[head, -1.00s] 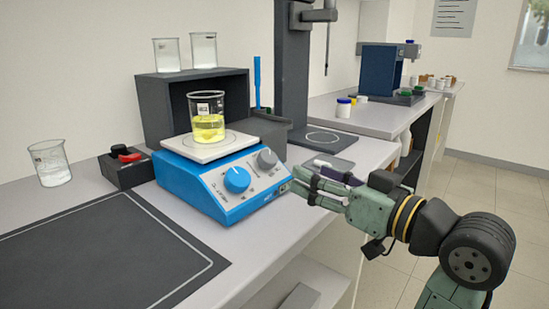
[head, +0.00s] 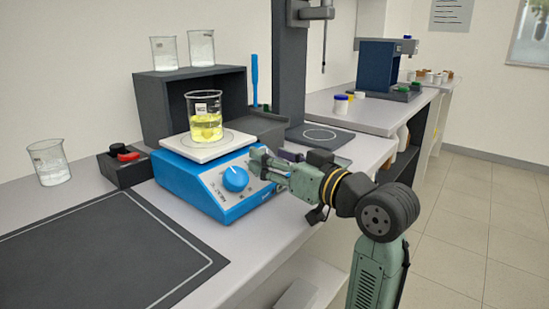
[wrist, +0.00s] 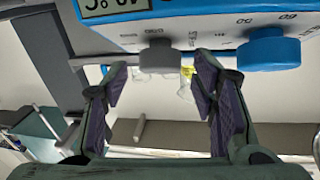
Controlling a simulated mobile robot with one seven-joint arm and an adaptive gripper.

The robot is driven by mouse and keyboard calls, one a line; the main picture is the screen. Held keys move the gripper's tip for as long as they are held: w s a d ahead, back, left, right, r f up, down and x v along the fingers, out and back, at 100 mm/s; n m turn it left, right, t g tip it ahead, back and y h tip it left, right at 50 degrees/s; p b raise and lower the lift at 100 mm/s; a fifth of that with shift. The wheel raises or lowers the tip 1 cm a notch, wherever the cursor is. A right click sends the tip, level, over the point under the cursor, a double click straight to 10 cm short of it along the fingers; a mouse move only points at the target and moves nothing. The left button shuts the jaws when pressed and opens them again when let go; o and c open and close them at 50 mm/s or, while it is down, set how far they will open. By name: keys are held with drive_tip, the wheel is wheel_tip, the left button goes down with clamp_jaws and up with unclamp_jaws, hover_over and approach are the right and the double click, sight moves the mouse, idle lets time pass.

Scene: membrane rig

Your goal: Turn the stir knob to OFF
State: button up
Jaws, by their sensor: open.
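A blue hotplate stirrer (head: 205,190) stands on the bench with two knobs on its sloped front. The blue knob (head: 236,178) is the left one in the head view; it is at the upper right of the wrist view (wrist: 268,49). The grey knob (wrist: 160,56) shows in the wrist view, between and just beyond my fingertips; my gripper hides it in the head view. My gripper (head: 257,163) is open at the stirrer's front right, its fingers on either side of the grey knob's line (wrist: 161,72). Contact cannot be told. Knob labels are too small to read.
A beaker of yellow liquid (head: 206,125) stands on the stirrer's plate. A dark box with a red switch (head: 128,157) is left of it, near another beaker (head: 50,163). A dark shelf (head: 165,105) holding two beakers is behind. A dark mat (head: 105,250) lies in front left.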

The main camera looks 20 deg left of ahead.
drive_tip(key=shift+c, duration=0.4)
drive_tip(key=c, duration=1.1)
drive_tip(key=shift+n+g, duration=0.3)
drive_tip(key=shift+n, duration=0.1)
drive_tip(key=n+g, duration=0.1)
drive_tip(key=n+g+y+b, duration=0.1)
drive_tip(key=n, duration=0.1)
drive_tip(key=n+g, duration=0.1)
drive_tip(key=g, duration=0.1)
drive_tip(key=shift+w+d+n+y+b, duration=0.15)
drive_tip(key=shift+w+n+y+b, duration=0.15)
drive_tip(key=shift+w+n+y, duration=0.1)
drive_tip(key=n+g, duration=0.4)
drive_tip(key=shift+w+r, duration=0.15)
drive_tip(key=shift+r, duration=0.05)
drive_tip(key=shift+w+n+g+h, duration=0.15)
drive_tip(key=shift+n+g+h, duration=0.15)
drive_tip(key=shift+n+g, duration=0.85)
drive_tip(key=shift+n, duration=0.35)
